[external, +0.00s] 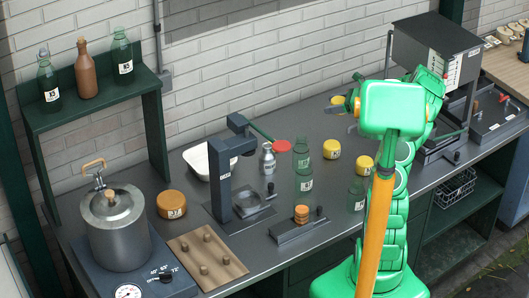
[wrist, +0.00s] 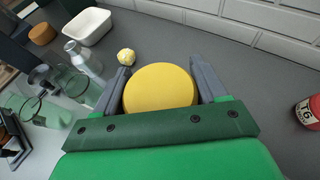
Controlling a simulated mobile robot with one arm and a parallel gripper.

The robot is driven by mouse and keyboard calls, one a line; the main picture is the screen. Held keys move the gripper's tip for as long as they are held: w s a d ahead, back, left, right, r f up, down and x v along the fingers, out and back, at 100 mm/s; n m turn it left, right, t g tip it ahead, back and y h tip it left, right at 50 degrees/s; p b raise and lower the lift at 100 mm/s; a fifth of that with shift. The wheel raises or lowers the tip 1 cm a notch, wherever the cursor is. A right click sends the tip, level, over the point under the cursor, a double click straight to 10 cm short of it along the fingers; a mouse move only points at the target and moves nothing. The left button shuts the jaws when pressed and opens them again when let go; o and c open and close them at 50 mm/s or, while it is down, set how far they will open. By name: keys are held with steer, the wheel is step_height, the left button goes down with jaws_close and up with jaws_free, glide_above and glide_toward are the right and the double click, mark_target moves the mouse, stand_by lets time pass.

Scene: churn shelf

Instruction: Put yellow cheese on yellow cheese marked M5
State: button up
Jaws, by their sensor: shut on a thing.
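My gripper (wrist: 160,85) is shut on a round yellow cheese (wrist: 160,88), with one dark finger on each side. In the external view the gripper (external: 345,104) is raised above the counter, towards the back wall, with yellow showing at its fingers. Two yellow cheeses with white labels stand on the counter below, one at the left (external: 332,148) and one nearer my arm (external: 364,163). Their labels are too small to read, so I cannot tell which is M5. A small pale yellow thing (wrist: 126,56) lies beyond the left finger in the wrist view.
Green glass bottles (external: 302,165), a silver bottle (external: 267,158) and a dark press (external: 222,180) stand left of the yellow cheeses. A white tray (external: 196,161) is behind the press. A red T6 piece (wrist: 308,112) is at the wrist view's right. Counter near the wall is clear.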

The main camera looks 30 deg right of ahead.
steer(key=s+d+m+t+h, duration=0.1)
steer(key=s+m+t+h, duration=0.1)
steer(key=s, duration=0.6)
steer(key=m+h, duration=0.2)
glide_above(361, 159)
steer(key=f, duration=0.2)
steer(key=shift+t, duration=0.3)
steer(key=shift+w+a+f, duration=0.1)
steer(key=shift+w+f, duration=0.05)
steer(key=shift+f, duration=1.05)
steer(key=shift+w+f, duration=0.15)
steer(key=shift+f, duration=1)
steer(key=shift+w+a+f, duration=0.1)
steer(key=shift+w+f, duration=0.05)
steer(key=shift+f, duration=1.05)
steer(key=o, duration=1.1)
steer(key=shift+f, duration=0.1)
steer(key=shift+o, duration=0.2)
steer(key=shift+s+d, duration=0.1)
steer(key=shift+s+d+r, duration=0.1)
steer(key=shift+s+r, duration=0.2)
steer(key=v, duration=1.1)
